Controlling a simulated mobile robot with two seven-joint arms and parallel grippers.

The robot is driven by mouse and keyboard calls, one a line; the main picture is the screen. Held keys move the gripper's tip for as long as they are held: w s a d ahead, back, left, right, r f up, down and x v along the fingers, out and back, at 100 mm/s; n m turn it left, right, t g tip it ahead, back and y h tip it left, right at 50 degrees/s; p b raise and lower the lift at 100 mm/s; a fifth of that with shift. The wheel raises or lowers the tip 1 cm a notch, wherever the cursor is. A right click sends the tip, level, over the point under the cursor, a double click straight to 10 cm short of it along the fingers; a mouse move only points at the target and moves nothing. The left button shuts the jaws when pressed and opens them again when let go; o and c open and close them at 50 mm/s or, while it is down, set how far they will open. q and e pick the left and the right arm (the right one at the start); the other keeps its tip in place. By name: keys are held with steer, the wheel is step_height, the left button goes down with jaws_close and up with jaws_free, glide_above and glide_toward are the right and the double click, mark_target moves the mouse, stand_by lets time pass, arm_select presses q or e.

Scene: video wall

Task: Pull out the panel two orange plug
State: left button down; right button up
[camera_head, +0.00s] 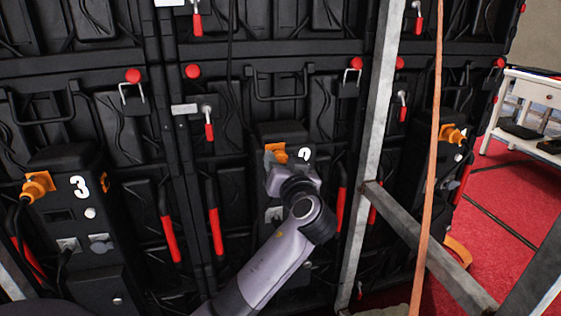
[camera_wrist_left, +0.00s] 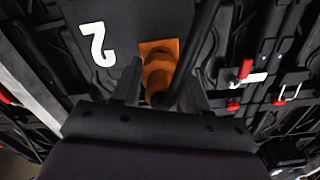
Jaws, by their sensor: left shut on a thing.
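The panel two orange plug (camera_head: 276,148) shows just above my left gripper (camera_head: 277,160) in the head view, beside the white "2" (camera_head: 305,155). In the left wrist view the orange plug (camera_wrist_left: 157,68) sits between the two fingers of my left gripper (camera_wrist_left: 160,92), with the "2" (camera_wrist_left: 98,44) to its left. The fingers are shut on the plug. A dark cable runs up past its right side. The plug's front end is against an orange square on the black panel box; I cannot tell how deep it sits. My right gripper is not in view.
Panel three (camera_head: 80,186) has an orange plug (camera_head: 38,187) at the left. Another orange plug (camera_head: 452,134) is on the right-hand panel. A grey metal frame (camera_head: 375,120) and an orange strap (camera_head: 433,150) stand right of my arm. A white table (camera_head: 530,88) is far right.

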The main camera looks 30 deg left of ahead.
arm_select(q)
steer(key=c, duration=0.9)
jaws_free()
steer(key=shift+d+f, duration=0.1)
steer(key=shift+d, duration=0.05)
steer(key=shift+s, duration=0.15)
steer(key=v, duration=0.7)
steer(key=shift+d+p, duration=0.1)
steer(key=shift+p, duration=0.25)
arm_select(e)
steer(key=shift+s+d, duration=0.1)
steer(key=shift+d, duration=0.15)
